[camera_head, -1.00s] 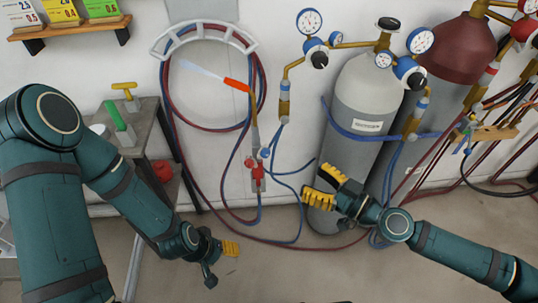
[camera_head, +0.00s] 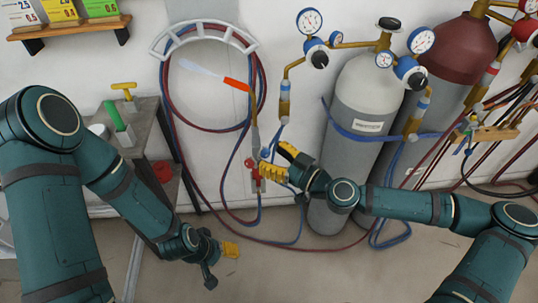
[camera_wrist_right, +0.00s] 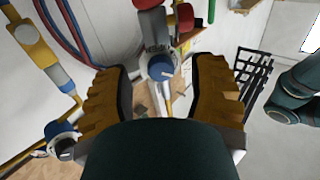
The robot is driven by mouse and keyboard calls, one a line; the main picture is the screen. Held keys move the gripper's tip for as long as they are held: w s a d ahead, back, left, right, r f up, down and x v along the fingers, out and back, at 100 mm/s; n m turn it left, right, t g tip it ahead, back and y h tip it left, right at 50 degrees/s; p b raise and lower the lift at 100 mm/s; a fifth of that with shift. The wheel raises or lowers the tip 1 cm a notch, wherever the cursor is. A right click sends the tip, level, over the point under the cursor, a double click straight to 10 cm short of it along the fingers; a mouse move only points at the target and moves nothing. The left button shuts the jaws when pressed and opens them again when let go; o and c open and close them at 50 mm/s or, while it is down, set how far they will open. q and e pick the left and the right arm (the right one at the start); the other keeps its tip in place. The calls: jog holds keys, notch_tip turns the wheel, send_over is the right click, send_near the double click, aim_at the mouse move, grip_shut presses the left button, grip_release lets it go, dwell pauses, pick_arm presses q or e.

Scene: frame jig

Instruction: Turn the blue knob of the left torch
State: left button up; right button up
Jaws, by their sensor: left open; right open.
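The left torch (camera_head: 237,85) hangs upright on the wall, with an orange section near its top. Its valve body has a red knob (camera_wrist_right: 184,18) and a blue knob (camera_wrist_right: 162,68). My right gripper (camera_head: 277,160) is open at this valve, its yellow pads partly covering it in the head view. In the right wrist view the blue knob lies between the two pads, with a gap on each side. The red knob is beyond it. My left gripper (camera_head: 221,262) is open and empty, low over the floor, apart from the torch.
A grey cylinder (camera_head: 365,95) with gauges stands right of the torch, and a dark red cylinder (camera_head: 460,50) behind it. Red and blue hoses hang from a white wall holder (camera_head: 205,28). A grey bench (camera_head: 150,120) stands left. The floor in front is clear.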

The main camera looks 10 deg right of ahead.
jog(key=shift+w+a, duration=0.45)
jog(key=shift+a, duration=0.05)
jog(key=shift+c, duration=0.4)
grip_shut()
jog(key=shift+m, duration=0.3)
jog(key=m, duration=0.5)
jog(key=shift+s+m, duration=0.1)
jog(key=shift+m, duration=0.2)
jog(key=m, duration=0.6)
jog(key=shift+f+t+p, duration=0.1)
jog(key=shift+t+p, duration=0.2)
jog(key=shift+m, duration=0.4)
